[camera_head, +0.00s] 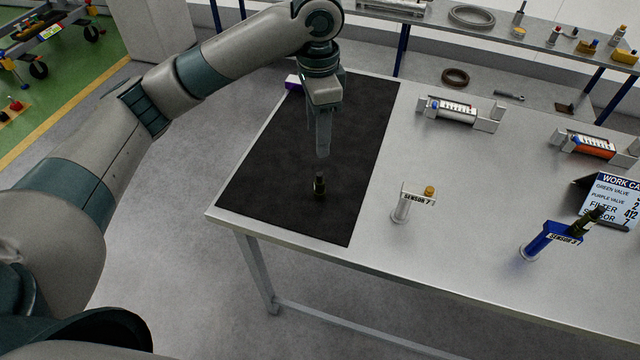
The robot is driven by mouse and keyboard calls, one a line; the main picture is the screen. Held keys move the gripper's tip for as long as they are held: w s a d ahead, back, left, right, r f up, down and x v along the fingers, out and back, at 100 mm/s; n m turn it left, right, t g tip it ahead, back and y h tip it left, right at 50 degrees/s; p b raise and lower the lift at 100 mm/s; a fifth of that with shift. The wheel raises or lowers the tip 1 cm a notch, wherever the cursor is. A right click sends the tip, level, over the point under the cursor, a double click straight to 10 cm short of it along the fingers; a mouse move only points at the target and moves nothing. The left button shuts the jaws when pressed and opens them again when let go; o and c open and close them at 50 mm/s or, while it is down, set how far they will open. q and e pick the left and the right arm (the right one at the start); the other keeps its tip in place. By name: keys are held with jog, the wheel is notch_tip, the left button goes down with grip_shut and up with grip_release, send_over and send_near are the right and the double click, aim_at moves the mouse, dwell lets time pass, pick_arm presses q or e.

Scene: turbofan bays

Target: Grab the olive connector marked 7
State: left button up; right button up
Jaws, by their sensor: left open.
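A small dark olive connector (319,187) stands upright on the black mat (270,190); no marking on it is readable. My left gripper (322,152) points down just above and behind it in the picture, apart from it, open and holding nothing. Its fingers are seen nearly edge-on. Another dark olive piece (587,221) sits tilted at the blue sensor stand (540,241), at the right. A white stand labelled SENSOR 7 (401,208) with a yellow-orange cap (429,191) is to the right of the mat. My right gripper is out of view.
A purple and white piece (293,82) lies at the mat's far left corner, behind my left gripper. Two cradles with cylinders (455,110) (590,146) and a work card (610,198) stand on the right of the table. The mat around the connector is clear.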

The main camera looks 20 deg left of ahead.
aim_at(319, 174)
pick_arm(q)
notch_tip(319, 174, down, 11)
jog(key=p, duration=0.3)
jog(key=shift+w+f, duration=0.1)
jog(key=shift+f, duration=0.55)
jog(key=shift+f+p, duration=0.1)
jog(key=shift+p, duration=0.2)
jog(key=shift+f, duration=0.25)
notch_tip(319, 174, down, 3)
jog(key=shift+d+f+p, duration=0.1)
jog(key=shift+p, duration=0.9)
jog(key=shift+f, duration=0.65)
